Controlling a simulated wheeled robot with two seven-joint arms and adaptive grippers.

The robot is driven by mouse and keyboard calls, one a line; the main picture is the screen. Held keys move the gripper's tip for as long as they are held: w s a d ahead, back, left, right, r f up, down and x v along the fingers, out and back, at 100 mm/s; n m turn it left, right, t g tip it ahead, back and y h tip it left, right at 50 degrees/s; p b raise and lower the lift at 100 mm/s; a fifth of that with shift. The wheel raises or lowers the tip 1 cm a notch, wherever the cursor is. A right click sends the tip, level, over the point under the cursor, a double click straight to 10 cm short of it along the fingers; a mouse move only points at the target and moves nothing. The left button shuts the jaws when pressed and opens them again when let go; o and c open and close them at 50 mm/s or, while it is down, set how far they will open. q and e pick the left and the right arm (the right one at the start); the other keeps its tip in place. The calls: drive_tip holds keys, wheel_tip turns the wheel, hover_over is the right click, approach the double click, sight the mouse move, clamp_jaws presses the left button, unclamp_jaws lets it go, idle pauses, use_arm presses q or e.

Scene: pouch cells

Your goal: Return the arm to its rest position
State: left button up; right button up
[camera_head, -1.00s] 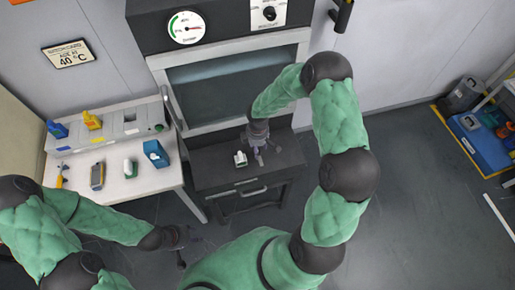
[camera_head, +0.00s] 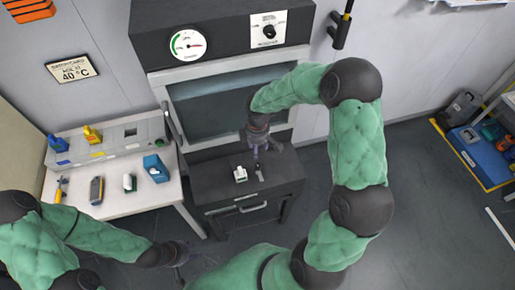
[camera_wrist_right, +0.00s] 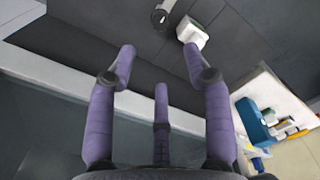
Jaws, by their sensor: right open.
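My right arm reaches over a black cabinet (camera_head: 280,175) in front of the chamber. My right gripper (camera_head: 263,157) is open and empty above the cabinet top. In the right wrist view its purple fingers (camera_wrist_right: 159,55) are spread with nothing between them. A small white block-like item (camera_head: 240,174) stands on the cabinet top, apart from the fingers, and also shows in the wrist view (camera_wrist_right: 193,33). A small dark grey item (camera_head: 259,173) lies beside it. My left gripper (camera_head: 180,262) is low at the left, small and dark, and its jaws cannot be made out.
The chamber (camera_head: 215,105) with its gauge and knob stands right behind my right gripper. A white table (camera_head: 120,198) at the left bears a blue holder (camera_head: 156,168), a meter (camera_head: 96,190) and several small items.

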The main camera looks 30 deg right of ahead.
drive_tip(key=s+a+f+m+y, duration=0.4)
drive_tip(key=s+a+f+m, duration=0.9)
drive_tip(key=s+a+f, duration=0.45)
wheel_tip(320, 180, down, 10)
drive_tip(key=b, duration=0.9)
drive_tip(key=shift+a+r+n, duration=0.2)
drive_tip(key=shift+a+n, duration=0.1)
